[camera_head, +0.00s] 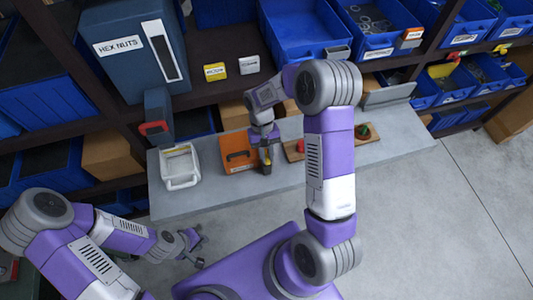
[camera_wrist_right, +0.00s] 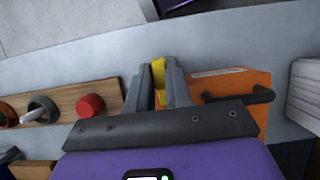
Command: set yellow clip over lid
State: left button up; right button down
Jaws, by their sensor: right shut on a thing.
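My right gripper (camera_head: 266,167) is low over the grey worktop, beside the right edge of an orange case (camera_head: 238,152). In the wrist view the right gripper (camera_wrist_right: 165,78) is shut on the yellow clip (camera_wrist_right: 158,70), which shows between the fingers and is mostly hidden by them. The orange case (camera_wrist_right: 238,84) with its dark handle lies just right of the fingers in that view. I cannot tell which part is the lid. My left gripper (camera_head: 194,246) is off the front of the worktop, apart from everything, and looks open and empty.
A white handled box (camera_head: 181,167) stands left of the orange case on the worktop (camera_head: 215,200). A wooden board with a red knob (camera_wrist_right: 89,105) lies on the other side of my right gripper. Shelves with blue bins (camera_head: 300,38) rise behind. The front strip is clear.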

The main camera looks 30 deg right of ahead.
jog(key=shift+s+f, duration=0.1)
dwell(0.3)
jog(key=c, duration=1)
grip_release()
jog(key=shift+c, duration=0.2)
jog(key=v, duration=0.7)
jog(key=shift+r+p, duration=0.3)
jog(key=shift+p, duration=0.1)
